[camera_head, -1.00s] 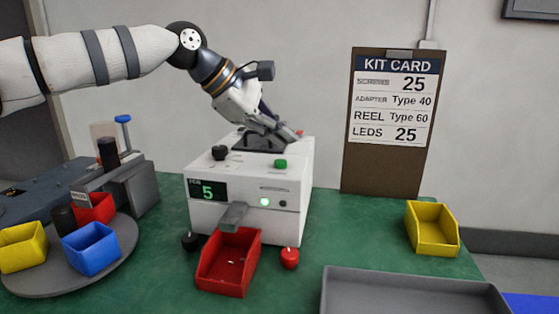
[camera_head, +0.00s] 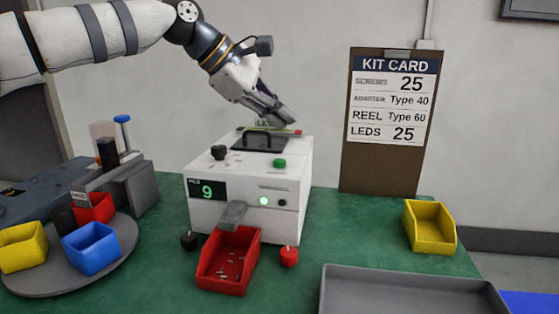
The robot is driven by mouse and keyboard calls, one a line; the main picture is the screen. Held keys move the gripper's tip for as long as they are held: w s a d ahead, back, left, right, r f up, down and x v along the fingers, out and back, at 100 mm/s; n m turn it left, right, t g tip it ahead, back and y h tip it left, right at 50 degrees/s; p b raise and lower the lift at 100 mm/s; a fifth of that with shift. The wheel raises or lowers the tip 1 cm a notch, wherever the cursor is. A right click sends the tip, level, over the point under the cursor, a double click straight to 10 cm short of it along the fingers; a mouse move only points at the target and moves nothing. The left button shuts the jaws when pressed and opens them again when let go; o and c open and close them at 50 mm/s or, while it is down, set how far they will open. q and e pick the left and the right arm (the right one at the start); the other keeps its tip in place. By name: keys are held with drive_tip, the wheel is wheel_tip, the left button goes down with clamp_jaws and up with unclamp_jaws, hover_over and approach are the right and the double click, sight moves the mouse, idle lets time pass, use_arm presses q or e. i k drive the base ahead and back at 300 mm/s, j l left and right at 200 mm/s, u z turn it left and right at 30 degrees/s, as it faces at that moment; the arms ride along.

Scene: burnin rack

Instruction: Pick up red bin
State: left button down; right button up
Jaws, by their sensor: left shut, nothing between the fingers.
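A red bin (camera_head: 222,283) stands on the green table in front of the white machine, under its grey chute (camera_head: 233,214). Several small pieces lie in it. A second red bin (camera_head: 97,208) sits on the round grey turntable at the left, partly behind the blue bin. My left gripper (camera_head: 286,118) is shut and empty, above the black tray on top of the white machine (camera_head: 245,217), well above and behind the front red bin. My right gripper is not in view.
A yellow bin (camera_head: 20,248) and a blue bin (camera_head: 92,248) share the turntable (camera_head: 48,281). Another yellow bin (camera_head: 431,227) stands at the right. A grey tray (camera_head: 415,276) lies at the front right. A kit card (camera_head: 392,100) hangs on a brown board. Red (camera_head: 288,256) and black knobs flank the front bin.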

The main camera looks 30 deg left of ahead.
sight(228, 261)
drive_tip(key=k+l, duration=0.3)
drive_tip(key=k, duration=0.15)
drive_tip(key=k+l, duration=0.35)
drive_tip(key=k, duration=0.1)
